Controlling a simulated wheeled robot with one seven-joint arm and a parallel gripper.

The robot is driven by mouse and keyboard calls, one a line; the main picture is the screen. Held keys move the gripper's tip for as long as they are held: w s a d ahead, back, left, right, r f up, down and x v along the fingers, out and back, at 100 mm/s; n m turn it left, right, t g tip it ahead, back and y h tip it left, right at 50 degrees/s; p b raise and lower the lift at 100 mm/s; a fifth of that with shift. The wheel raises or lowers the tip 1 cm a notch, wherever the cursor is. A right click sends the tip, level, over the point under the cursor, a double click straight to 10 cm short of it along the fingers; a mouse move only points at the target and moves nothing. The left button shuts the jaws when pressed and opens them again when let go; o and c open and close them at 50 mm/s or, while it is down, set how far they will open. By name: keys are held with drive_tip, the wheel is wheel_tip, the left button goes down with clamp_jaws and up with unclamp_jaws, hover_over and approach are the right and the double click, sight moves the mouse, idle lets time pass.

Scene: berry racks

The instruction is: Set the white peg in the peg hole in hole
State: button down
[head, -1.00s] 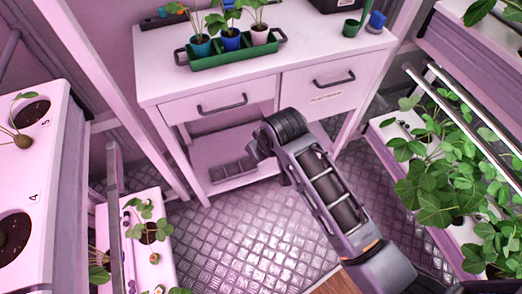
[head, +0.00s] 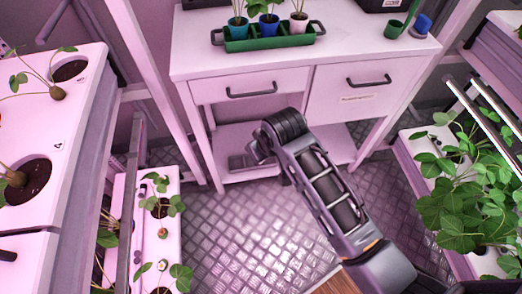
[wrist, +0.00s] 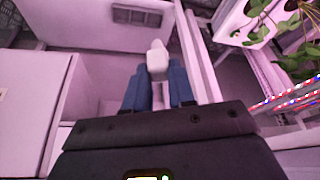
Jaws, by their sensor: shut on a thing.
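In the wrist view my gripper (wrist: 157,72) has two blue fingers shut on the white peg (wrist: 158,50). The peg's rounded pale end sticks out past the fingertips, and its lower part is hidden between them. In the head view my arm reaches toward the bench, and the fingers and peg cannot be made out there. I cannot pick out the peg hole with certainty in either view.
A white bench (head: 200,60) with drawers carries a green tray (head: 268,43) of potted plants. White planters (head: 85,130) with round holes stand at left. Leafy plants (head: 450,195) and metal rails stand at right. Open metal floor (head: 260,215) lies between.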

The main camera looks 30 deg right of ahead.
wheel_tip(320, 180, down, 5)
drive_tip(key=b, duration=0.4)
drive_tip(key=shift+d+f+b, duration=0.1)
drive_tip(key=shift+b, duration=0.2)
